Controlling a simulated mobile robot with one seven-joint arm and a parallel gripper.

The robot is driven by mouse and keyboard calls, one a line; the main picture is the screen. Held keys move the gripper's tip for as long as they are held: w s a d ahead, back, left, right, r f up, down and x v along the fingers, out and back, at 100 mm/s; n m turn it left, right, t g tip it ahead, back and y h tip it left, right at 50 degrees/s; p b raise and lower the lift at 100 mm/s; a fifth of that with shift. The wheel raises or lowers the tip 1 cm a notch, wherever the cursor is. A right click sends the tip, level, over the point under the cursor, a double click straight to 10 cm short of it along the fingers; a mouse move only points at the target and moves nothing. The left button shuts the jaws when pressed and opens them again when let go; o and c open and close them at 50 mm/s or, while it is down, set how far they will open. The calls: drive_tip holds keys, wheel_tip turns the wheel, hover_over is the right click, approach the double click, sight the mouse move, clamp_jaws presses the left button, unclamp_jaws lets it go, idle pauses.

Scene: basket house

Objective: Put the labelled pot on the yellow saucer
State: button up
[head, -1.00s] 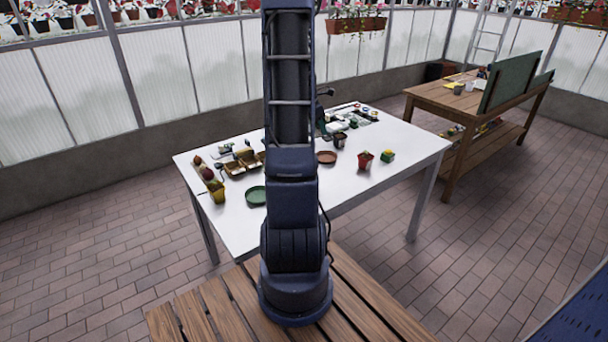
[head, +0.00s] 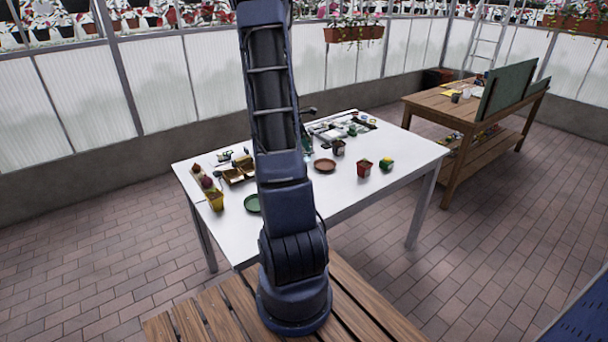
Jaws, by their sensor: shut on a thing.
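I see no yellow saucer in the head view; my arm hides a strip of the white table (head: 400,180). A green saucer (head: 251,204) lies partly behind my arm, and a terracotta saucer (head: 324,165) lies to its right. A yellow pot (head: 215,200) stands at the left table edge. A red pot (head: 364,169) and a dark pot (head: 338,148) stand on the right half. No label can be made out on any pot. My gripper's fingers are hidden behind my arm; only a small dark part near my wrist shows beside it.
A small green and yellow item (head: 386,163) stands right of the red pot. A brown tray (head: 238,174) and small items lie at the back left, and tools (head: 335,131) at the back. The table's right front is clear. A wooden bench (head: 440,110) stands behind right.

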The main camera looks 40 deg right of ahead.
wheel_tip(320, 180, down, 14)
drive_tip(key=shift+f, duration=0.25)
idle(0.4)
drive_tip(key=shift+f, duration=0.1)
drive_tip(key=o, duration=1.1)
drive_tip(key=shift+c, duration=0.2)
